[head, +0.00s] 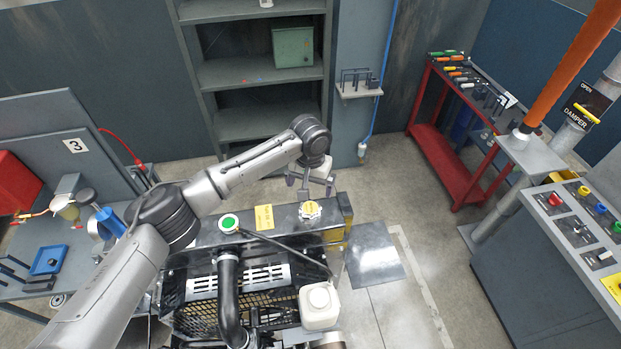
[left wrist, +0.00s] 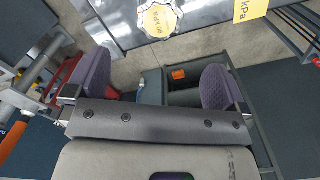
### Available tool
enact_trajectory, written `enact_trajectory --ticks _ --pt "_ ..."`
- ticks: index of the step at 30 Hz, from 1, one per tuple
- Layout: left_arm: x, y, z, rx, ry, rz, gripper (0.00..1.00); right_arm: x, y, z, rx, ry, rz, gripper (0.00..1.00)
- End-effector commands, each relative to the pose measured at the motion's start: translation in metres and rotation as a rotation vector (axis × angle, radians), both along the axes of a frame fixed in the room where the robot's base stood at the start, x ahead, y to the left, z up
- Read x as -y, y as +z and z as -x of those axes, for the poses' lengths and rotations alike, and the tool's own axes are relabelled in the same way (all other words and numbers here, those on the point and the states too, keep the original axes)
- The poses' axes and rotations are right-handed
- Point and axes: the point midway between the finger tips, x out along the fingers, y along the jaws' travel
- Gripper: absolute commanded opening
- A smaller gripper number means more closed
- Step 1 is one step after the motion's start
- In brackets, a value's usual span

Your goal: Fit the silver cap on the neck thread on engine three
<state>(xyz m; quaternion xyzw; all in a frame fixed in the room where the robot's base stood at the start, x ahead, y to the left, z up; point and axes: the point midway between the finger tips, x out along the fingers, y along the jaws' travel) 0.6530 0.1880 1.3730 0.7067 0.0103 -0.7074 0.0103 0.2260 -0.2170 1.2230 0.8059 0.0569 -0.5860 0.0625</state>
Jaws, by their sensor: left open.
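The silver cap (head: 310,210), round with a scalloped rim and yellow markings, is at the right end of the engine's dark top tank (head: 285,219). It also shows at the top of the left wrist view (left wrist: 158,19). The neck thread is not visible; I cannot tell whether the cap is screwed down or only resting there. My left gripper (head: 310,188) is just behind and above the cap, apart from it. Its purple-padded fingers (left wrist: 155,75) are spread wide with nothing between them. My right gripper is not in view.
A green-topped cap (head: 229,223) and a yellow label (head: 264,217) are on the same tank. A white bottle (head: 319,306) and a black hose (head: 229,300) are in front. A workbench (head: 85,275) stands left, a red tool cart (head: 440,150) and control console (head: 545,260) right. Floor between is clear.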

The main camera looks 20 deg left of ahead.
Motion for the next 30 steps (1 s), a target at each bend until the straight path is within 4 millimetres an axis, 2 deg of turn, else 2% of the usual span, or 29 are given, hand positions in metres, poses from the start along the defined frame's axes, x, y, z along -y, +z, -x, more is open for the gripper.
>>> enact_trajectory --ticks 5,13,30 --pt "0.000 -0.020 0.000 -0.001 -0.001 -0.001 1.00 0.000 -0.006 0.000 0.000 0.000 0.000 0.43" --pt "0.000 -0.043 0.000 0.002 -0.002 -0.001 1.00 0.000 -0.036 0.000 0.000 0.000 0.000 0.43" --pt "0.000 -0.082 0.000 0.001 -0.002 0.001 1.00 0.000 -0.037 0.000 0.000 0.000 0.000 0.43"
